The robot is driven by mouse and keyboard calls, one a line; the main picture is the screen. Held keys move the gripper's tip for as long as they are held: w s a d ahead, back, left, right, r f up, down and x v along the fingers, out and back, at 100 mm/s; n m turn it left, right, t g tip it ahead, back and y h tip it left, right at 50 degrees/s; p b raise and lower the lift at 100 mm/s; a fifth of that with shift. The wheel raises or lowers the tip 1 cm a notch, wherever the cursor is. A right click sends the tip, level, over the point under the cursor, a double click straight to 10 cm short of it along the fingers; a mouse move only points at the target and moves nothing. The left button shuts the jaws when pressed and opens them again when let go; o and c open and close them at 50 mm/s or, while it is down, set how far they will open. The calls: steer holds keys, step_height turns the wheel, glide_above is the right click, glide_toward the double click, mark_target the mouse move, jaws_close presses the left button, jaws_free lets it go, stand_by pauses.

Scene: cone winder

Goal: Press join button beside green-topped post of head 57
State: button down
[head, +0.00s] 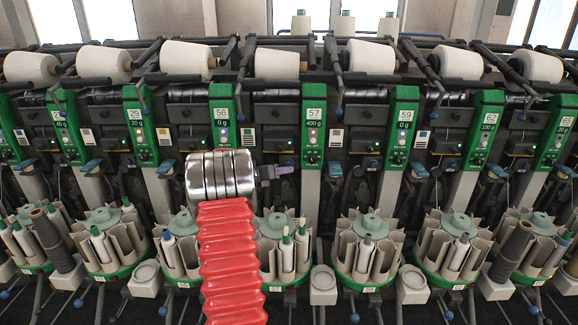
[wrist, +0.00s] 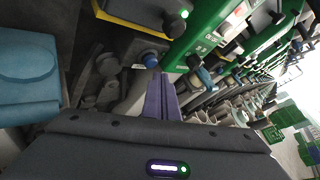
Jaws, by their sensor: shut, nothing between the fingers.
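The green-topped post of head 57 (head: 314,122) stands just right of centre in the head view, with its label reading 57 and 400 g. A small lit spot (head: 313,140) shows on its lower face. My gripper (head: 292,169) is shut and empty, its purple fingers pointing right towards the foot of that post. In the wrist view the purple fingers (wrist: 160,98) are together. A round blue button (wrist: 150,58) lies just beyond their tips, apart from them as far as I can tell. A green post (wrist: 197,42) with a green light rises beside it. I cannot read its number there.
Similar green posts stand on both sides, including head 56 (head: 221,113) and head 59 (head: 403,116). A blue lever (head: 336,168) sits right of post 57. White yarn cones (head: 277,64) line the top; round bobbin magazines (head: 366,240) line the bottom.

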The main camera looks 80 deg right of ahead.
steer(key=shift+d, duration=0.15)
stand_by(0.5)
steer(key=shift+d, duration=0.25)
steer(key=shift+w+d, duration=0.1)
steer(key=shift+d, duration=0.35)
stand_by(1.0)
steer(key=shift+a, duration=0.1)
steer(key=shift+s+a, duration=0.2)
steer(key=shift+a, duration=0.55)
steer(key=a, duration=0.2)
steer(key=s+a, duration=0.1)
steer(key=a, duration=0.2)
stand_by(0.7)
stand_by(0.8)
